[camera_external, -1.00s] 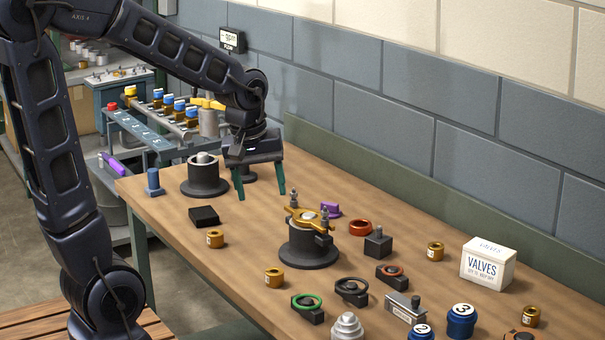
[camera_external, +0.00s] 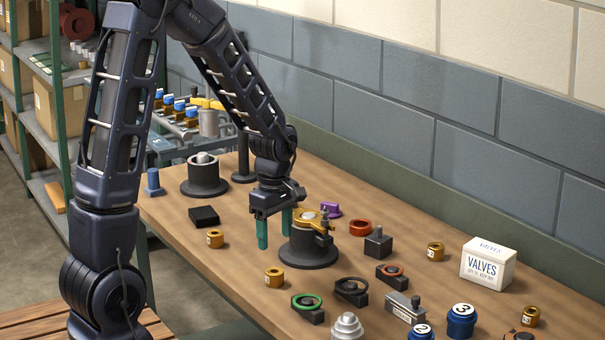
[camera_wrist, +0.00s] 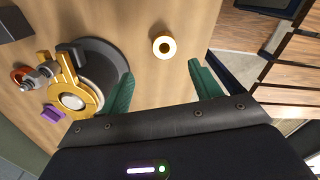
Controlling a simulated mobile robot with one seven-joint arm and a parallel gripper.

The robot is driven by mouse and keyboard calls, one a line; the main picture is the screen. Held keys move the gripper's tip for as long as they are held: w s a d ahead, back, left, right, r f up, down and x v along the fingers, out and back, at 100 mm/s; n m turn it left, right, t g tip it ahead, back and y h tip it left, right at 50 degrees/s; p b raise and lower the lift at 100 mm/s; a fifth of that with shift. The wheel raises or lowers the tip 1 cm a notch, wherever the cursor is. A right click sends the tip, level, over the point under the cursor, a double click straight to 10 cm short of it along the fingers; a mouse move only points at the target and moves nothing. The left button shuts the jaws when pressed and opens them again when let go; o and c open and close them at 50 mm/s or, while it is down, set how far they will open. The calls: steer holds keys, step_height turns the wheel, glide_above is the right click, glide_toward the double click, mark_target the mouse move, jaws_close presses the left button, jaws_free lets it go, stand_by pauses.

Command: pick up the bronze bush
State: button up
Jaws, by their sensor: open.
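Several bronze bushes, short golden rings with a hole, stand on the bench. In the external view one (camera_external: 274,278) is in front of the dark round fixture, one (camera_external: 215,238) is further left, one (camera_external: 435,251) is right of the middle and one (camera_external: 531,317) is at the lower right. My gripper (camera_external: 275,238) is open and empty, just left of the fixture and above the bench. In the wrist view a single bush (camera_wrist: 163,46) shows in line with the gap between the green fingers (camera_wrist: 161,72), beyond them and apart from them.
The dark fixture (camera_external: 308,250) with a gold clamp (camera_external: 313,218) stands close to my right finger. A black block (camera_external: 204,216), a green ring part (camera_external: 307,303) and a valves box (camera_external: 488,263) are also on the bench. Bare wood lies around the front bush.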

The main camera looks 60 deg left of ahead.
glide_above(274, 271)
step_height(274, 271, down, 4)
steer(key=shift+w+d+f, duration=0.1)
steer(key=shift+f, duration=0.15)
steer(key=f, duration=0.3)
steer(key=shift+s+d+f, duration=0.3)
steer(key=shift+s, duration=0.05)
steer(key=shift+f, duration=0.8)
steer(key=shift+c, duration=0.4)
steer(key=c, duration=1.2)
steer(key=shift+w+r, duration=0.1)
